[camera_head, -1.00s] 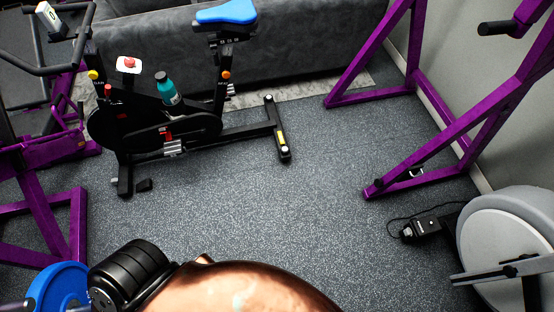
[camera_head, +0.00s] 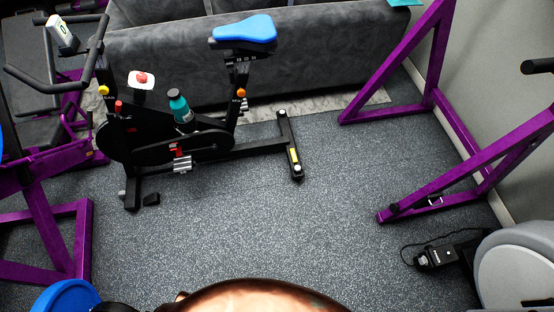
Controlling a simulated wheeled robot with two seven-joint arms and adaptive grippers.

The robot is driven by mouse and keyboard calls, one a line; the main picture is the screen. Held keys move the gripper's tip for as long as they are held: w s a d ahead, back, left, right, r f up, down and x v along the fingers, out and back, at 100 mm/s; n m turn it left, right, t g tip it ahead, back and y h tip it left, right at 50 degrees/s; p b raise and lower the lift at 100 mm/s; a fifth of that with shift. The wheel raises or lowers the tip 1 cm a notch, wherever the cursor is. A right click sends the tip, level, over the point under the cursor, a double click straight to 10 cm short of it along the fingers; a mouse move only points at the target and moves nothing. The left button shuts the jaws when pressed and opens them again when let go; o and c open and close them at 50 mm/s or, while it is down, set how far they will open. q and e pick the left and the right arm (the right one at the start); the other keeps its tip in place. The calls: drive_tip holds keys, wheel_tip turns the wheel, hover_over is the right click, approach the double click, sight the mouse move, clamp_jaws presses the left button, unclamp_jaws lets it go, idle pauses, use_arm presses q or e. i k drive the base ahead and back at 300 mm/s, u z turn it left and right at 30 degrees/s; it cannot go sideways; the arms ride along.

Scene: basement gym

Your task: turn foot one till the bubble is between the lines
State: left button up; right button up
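A black exercise bike (camera_head: 178,146) with a blue saddle (camera_head: 244,29) stands upright on the floor, left of centre in the head view. I cannot tell which foot is foot one. The front crossbar (camera_head: 131,187) is partly hidden by the frame. Neither of my grippers is in view.
A grey sofa (camera_head: 310,65) stands close behind the bike. Purple frames stand at left (camera_head: 75,240) and right (camera_head: 470,172). A white-grey machine (camera_head: 520,265) is at lower right. A glossy brown rounded shape (camera_head: 255,296) fills the bottom edge. The floor (camera_head: 340,220) right of the bike is clear.

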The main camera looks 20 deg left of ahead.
sight(297, 168)
drive_tip(key=i, duration=1.15)
drive_tip(key=z, duration=0.75)
